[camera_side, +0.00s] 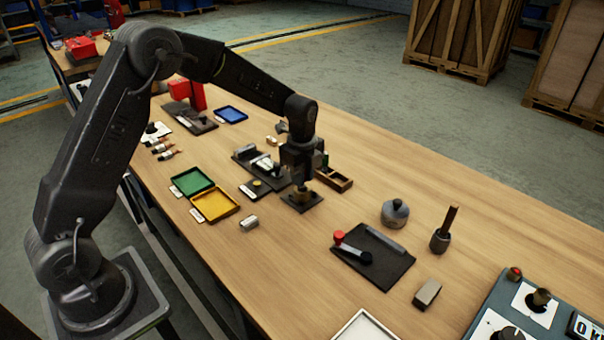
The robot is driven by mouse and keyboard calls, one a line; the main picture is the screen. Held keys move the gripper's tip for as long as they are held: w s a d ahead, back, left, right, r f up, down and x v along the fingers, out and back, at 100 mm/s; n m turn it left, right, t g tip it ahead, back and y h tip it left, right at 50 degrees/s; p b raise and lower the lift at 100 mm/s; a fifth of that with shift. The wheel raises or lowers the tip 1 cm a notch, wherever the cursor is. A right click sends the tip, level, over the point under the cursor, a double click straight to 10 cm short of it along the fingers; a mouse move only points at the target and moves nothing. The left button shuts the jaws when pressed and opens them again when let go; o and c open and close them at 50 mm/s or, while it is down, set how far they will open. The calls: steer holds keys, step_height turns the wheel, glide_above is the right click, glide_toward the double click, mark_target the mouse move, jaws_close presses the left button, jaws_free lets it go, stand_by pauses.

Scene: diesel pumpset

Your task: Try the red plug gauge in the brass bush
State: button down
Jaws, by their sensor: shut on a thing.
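Green (191,181) and yellow (214,206) trays lie left of my gripper. A grey lidded pot (395,212), a brush pot (440,241) and a control panel (530,310) stand further right.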

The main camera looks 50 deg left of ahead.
steer(key=shift+f, duration=0.45)
stand_by(0.4)
steer(key=shift+r, duration=0.3)
stand_by(0.8)
steer(key=shift+r, duration=0.4)
steer(key=shift+r, duration=0.3)
steer(key=shift+r, duration=0.75)
steer(key=shift+r, duration=0.55)
steer(key=shift+r, duration=2)
steer(key=shift+w, duration=0.1)
